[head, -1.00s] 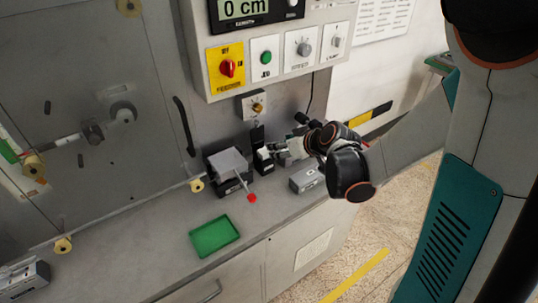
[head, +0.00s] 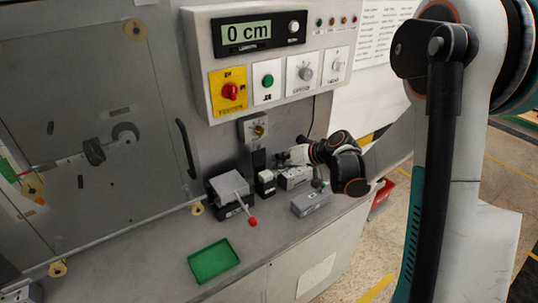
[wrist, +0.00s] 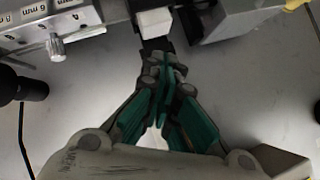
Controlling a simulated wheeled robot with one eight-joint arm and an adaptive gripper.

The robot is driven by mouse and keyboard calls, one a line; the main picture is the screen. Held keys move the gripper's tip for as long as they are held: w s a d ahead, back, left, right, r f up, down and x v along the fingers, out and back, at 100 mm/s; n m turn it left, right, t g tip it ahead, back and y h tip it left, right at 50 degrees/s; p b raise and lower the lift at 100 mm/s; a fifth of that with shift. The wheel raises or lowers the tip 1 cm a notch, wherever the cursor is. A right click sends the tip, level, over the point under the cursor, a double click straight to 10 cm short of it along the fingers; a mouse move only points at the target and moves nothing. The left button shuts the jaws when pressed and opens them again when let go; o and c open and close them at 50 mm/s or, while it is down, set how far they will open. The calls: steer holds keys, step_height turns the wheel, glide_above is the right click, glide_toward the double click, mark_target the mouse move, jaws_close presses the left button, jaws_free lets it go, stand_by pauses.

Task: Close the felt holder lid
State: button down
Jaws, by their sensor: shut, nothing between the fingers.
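The felt holder is a small black unit with a white block (head: 265,176) on the bench. A dark upright piece (head: 258,159) stands behind the block; I cannot tell for sure that it is the lid. In the wrist view the white block (wrist: 154,22) is at the top centre, with a dark part at its near edge. My gripper (wrist: 163,62) is shut and empty, its tips pointing at the block and close to that dark part. I cannot tell whether they touch. In the head view my gripper (head: 281,158) is just right of the holder, partly hidden by the wrist.
A grey-topped device with a red-knobbed lever (head: 252,221) stands left of the holder. Grey boxes (head: 310,201) stand to the right. A green tray (head: 213,260) lies in front. A control panel (head: 270,60) overhangs behind. The bench between tray and boxes is clear.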

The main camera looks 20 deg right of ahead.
mark_target(259, 155)
steer(key=w+d+m+y, duration=0.1)
steer(key=w+d+y, duration=0.1)
steer(key=y, duration=0.1)
steer(key=w+d+m+g+y+b, duration=0.1)
steer(key=w+d+m+y, duration=0.1)
steer(key=w+d+y, duration=0.1)
steer(key=w+d+f+m+g+y+b, duration=0.1)
steer(key=w+d+y, duration=0.1)
steer(key=d+y, duration=0.1)
steer(key=shift+w+f+m, duration=0.1)
steer(key=shift+w+m, duration=0.15)
steer(key=shift+m, duration=0.15)
steer(key=shift+s+d+y, duration=0.1)
steer(key=shift+d+y, duration=0.5)
steer(key=shift+b+x, duration=1.45)
steer(key=shift+x, duration=3.5)
steer(key=shift+s, duration=0.15)
steer(key=shift+s, duration=0.1)
